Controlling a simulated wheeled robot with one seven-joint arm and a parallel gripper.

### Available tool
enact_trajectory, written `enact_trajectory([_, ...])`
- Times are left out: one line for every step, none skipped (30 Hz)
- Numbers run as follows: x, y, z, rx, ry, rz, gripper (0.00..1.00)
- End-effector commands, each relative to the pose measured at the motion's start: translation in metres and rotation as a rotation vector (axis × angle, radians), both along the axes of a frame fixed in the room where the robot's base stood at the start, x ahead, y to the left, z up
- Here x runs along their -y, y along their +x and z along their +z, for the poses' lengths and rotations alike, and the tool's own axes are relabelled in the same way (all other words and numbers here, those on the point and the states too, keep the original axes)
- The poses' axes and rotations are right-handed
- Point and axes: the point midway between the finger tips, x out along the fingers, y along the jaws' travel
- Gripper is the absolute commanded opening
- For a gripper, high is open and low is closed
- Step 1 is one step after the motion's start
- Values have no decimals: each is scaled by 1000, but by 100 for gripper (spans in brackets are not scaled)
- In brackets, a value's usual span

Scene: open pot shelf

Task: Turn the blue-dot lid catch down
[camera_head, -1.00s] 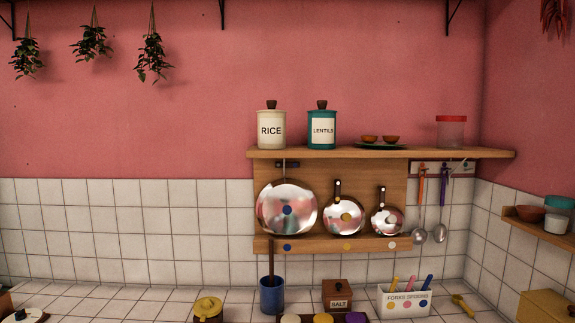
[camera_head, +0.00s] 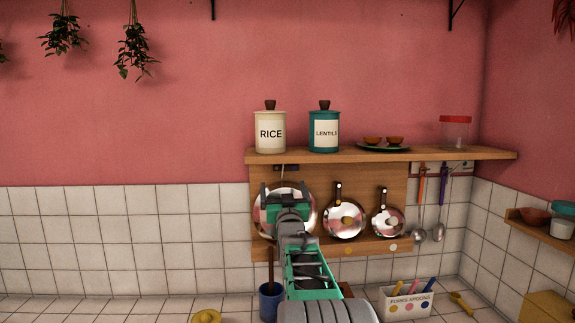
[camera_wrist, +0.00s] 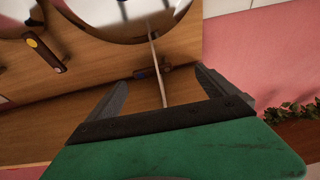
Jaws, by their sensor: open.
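The blue-dot lid catch (camera_wrist: 165,70) is a short dark bar below the upper shelf, with a blue dot at one end; it lies across the back board, roughly level. In the head view it is a small dark bar (camera_head: 293,167) just above my gripper. A thin pale strip crosses in front of it in the wrist view. The big shiny lid (camera_head: 260,218) hangs below the catch, mostly hidden by my gripper. My gripper (camera_head: 284,187) is open, its fingers pointing at the board. In the wrist view the fingers (camera_wrist: 160,77) stand either side of the catch, with no contact visible.
The upper shelf (camera_head: 430,154) is close above my gripper and holds a rice jar (camera_head: 270,133) and a lentils jar (camera_head: 324,133). A blue pot (camera_head: 270,301) stands below.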

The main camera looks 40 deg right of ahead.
Motion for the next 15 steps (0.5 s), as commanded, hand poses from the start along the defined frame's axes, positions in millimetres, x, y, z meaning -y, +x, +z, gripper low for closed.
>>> enact_trajectory([13,-4,9,34,-22,-17,100])
enact_trajectory([17,-5,13,49,-32,-22,100])
enact_trajectory([21,-5,17,60,-38,-26,100])
enact_trajectory([23,-3,20,63,-42,-27,100])
enact_trajectory([25,0,22,64,-41,-26,100])
enact_trajectory([27,5,25,63,-41,-25,100])
enact_trajectory([30,9,27,62,-40,-25,100])
enact_trajectory([33,13,29,62,-40,-25,100])
enact_trajectory([37,19,33,63,-39,-25,100])
enact_trajectory([40,24,35,62,-39,-25,100])
enact_trajectory([43,28,37,61,-38,-25,100])
enact_trajectory([47,34,39,61,-38,-25,100])
enact_trajectory([50,37,41,61,-38,-25,100])
enact_trajectory([52,40,43,61,-40,-25,100])
enact_trajectory([54,44,44,61,-39,-26,100])
